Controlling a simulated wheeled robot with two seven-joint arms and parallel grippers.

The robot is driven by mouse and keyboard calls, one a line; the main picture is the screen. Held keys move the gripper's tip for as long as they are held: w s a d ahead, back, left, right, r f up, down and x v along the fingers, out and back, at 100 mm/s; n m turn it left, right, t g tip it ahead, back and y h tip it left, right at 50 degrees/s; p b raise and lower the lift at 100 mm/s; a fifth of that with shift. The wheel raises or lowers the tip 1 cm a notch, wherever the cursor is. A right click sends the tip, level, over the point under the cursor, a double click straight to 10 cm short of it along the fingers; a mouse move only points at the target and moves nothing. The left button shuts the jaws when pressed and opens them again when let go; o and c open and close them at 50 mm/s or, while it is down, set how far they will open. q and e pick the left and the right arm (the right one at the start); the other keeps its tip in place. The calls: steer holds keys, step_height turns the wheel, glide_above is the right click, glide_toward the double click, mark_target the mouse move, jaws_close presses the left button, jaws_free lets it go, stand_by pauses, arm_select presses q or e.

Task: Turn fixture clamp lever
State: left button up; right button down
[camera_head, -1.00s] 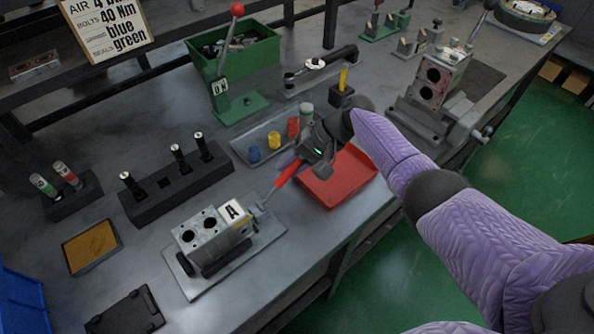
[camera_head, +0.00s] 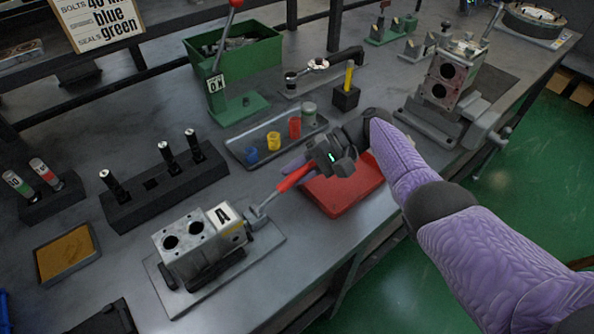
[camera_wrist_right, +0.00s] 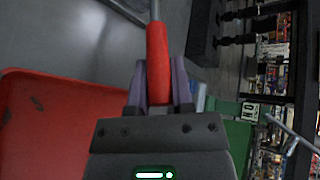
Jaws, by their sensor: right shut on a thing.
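The fixture clamp lever (camera_head: 296,179) has a red grip and a grey rod that runs down left to the clamp beside the valve block (camera_head: 187,248). The block is grey, marked A, with two dark bores on top, and sits on a grey fixture plate (camera_head: 265,247). My right gripper (camera_head: 308,167) is shut on the red grip. In the right wrist view the red lever grip (camera_wrist_right: 158,50) stands between the two purple fingers of my right gripper (camera_wrist_right: 160,88). My left gripper is not in view.
A red tray (camera_head: 340,192) lies just under and right of my right gripper. A grey tray with coloured rings (camera_head: 240,150) is behind it. A green press with a lever (camera_head: 238,107) stands farther back.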

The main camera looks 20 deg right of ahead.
steer(key=shift+f, duration=0.1)
steer(key=c, duration=0.5)
jaws_free()
steer(key=b+v, duration=0.1)
steer(key=v, duration=0.9)
steer(key=shift+b, duration=0.3)
steer(key=shift+w, duration=0.1)
